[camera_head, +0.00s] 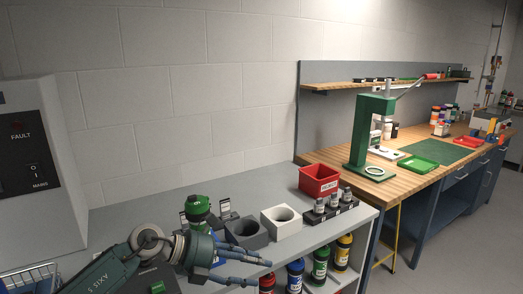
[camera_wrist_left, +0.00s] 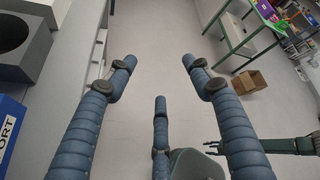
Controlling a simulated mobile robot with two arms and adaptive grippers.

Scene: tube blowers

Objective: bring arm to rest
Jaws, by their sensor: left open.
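My left gripper (camera_head: 236,268) reaches in from the lower left in the head view, its blue segmented fingers pointing right at the front edge of the grey bench (camera_head: 140,214). In the left wrist view the fingers of my left gripper (camera_wrist_left: 160,76) are spread apart with nothing between them, over open floor.
Near the hand stand a grey block (camera_head: 246,233), a white block (camera_head: 282,222) and a red bin (camera_head: 318,180). A rack of vials (camera_head: 331,210) is beside them. Bottles (camera_head: 320,262) fill the shelf below. The wrist view shows a cardboard box (camera_wrist_left: 248,82) on the floor.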

